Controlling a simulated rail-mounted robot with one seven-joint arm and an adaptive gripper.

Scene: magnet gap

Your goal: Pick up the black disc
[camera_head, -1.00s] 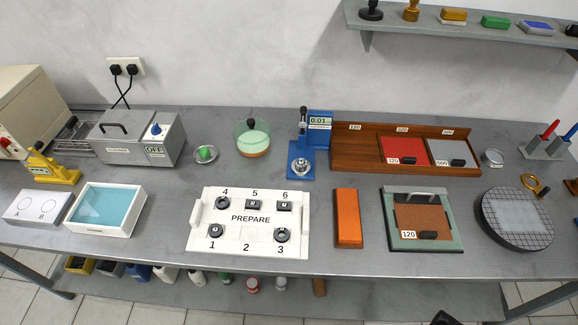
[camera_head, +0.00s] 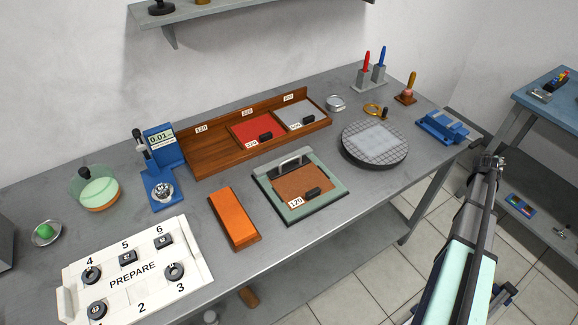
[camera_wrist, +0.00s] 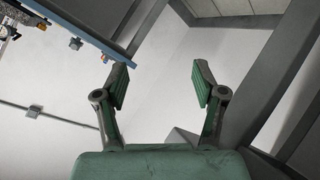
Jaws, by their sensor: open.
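Several black parts sit on the white PREPARE tray (camera_head: 140,295) at the lower left of the head view. Round black pieces are at position 4 (camera_head: 91,274), at position 1 (camera_head: 97,310) and at position 3 (camera_head: 173,271); the one at 3 looks like a ring. I cannot tell which of them is the black disc. Blocky black parts sit at 5 (camera_head: 128,257) and 6 (camera_head: 164,241). Position 2 is empty. My gripper (camera_wrist: 158,78) is open and empty in the wrist view, off the bench's right side, far from the tray.
An orange block (camera_head: 234,219) and a green-framed plate (camera_head: 328,210) lie right of the tray. A blue gauge stand (camera_head: 162,170) stands behind it. A round gridded plate (camera_head: 345,157) is farther right. A second blue bench (camera_head: 545,100) stands at the right.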

